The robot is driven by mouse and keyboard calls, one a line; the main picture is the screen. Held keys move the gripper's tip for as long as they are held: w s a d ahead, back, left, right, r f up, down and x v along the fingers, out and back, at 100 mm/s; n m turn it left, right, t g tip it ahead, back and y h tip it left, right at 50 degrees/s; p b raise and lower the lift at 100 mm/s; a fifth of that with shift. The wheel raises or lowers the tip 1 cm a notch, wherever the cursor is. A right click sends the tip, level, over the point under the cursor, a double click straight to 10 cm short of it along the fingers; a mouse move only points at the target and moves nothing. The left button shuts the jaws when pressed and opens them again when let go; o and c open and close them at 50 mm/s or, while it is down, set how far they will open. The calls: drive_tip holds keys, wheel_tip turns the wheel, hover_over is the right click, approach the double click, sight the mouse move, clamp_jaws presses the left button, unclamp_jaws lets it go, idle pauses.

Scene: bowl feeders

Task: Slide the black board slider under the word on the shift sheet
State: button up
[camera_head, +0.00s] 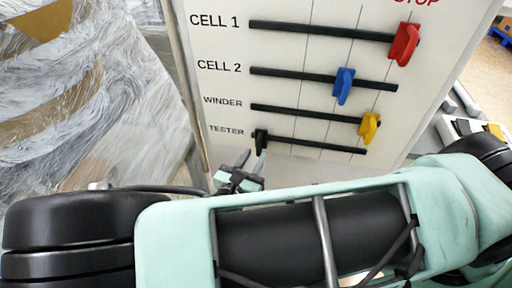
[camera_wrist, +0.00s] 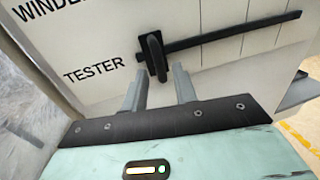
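The black slider (camera_head: 260,141) sits at the left end of the lowest slot, labelled TESTER, on the white board (camera_head: 290,178). The black slider also shows in the wrist view (camera_wrist: 154,56), upright on its dark slot. My gripper (camera_head: 252,160) is open and empty just below the slider. In the wrist view my gripper's fingertips (camera_wrist: 160,70) are apart, one on either side of the slider's lower end; whether they touch it I cannot tell. At the board's top right, a red word reading STOP (camera_head: 415,2) is cut off. The shift sheet is not in view.
A red slider (camera_head: 404,45) is far right on CELL 1, a blue slider (camera_head: 344,86) is right of the middle on CELL 2, and a yellow slider (camera_head: 369,126) is at the right end of WINDER. The TESTER slot (camera_head: 315,146) is clear to the right.

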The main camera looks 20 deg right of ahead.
sight(257, 152)
drive_tip(key=shift+x, duration=1.85)
